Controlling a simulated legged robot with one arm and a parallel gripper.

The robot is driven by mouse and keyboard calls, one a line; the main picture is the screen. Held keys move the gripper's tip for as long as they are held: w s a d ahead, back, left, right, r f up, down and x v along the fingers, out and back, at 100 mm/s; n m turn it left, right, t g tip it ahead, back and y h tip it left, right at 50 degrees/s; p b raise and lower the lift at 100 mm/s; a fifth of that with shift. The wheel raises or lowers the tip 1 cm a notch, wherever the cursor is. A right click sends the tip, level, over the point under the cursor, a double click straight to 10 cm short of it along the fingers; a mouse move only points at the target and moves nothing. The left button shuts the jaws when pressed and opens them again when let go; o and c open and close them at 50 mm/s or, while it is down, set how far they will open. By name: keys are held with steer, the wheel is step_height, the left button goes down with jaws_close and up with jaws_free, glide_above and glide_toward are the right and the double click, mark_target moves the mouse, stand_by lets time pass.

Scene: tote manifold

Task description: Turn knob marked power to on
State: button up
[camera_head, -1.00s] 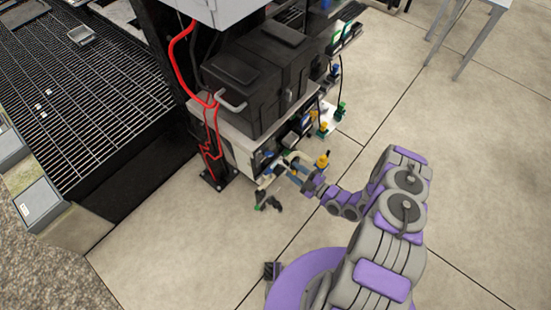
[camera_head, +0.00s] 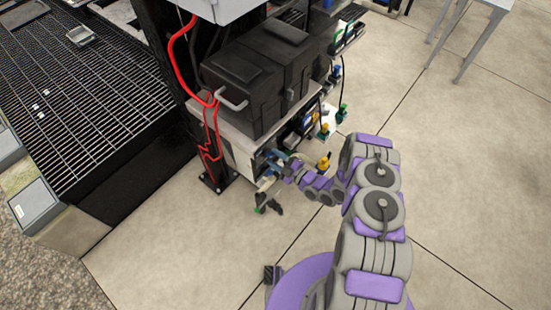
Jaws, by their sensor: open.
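The panel front (camera_head: 240,160) is the side of a light-coloured unit under a black tote, and small fittings and valves line it. No knob marked power can be made out at this size. My gripper (camera_head: 272,164) is close to the panel front, among pale and blue parts. It is small in view and partly covered by my purple and grey arm, and I cannot tell whether it touches anything. I see nothing held in it.
A black tote (camera_head: 245,85) sits on the unit. Red cable (camera_head: 205,110) hangs at its left. A yellow-handled valve (camera_head: 323,162) and green valves (camera_head: 342,113) stick out at the right.

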steer(key=shift+c, duration=0.3)
jaws_close()
steer(key=m, duration=1.8)
steer(key=shift+s, duration=0.15)
stand_by(0.6)
steer(key=shift+o, duration=0.3)
jaws_free()
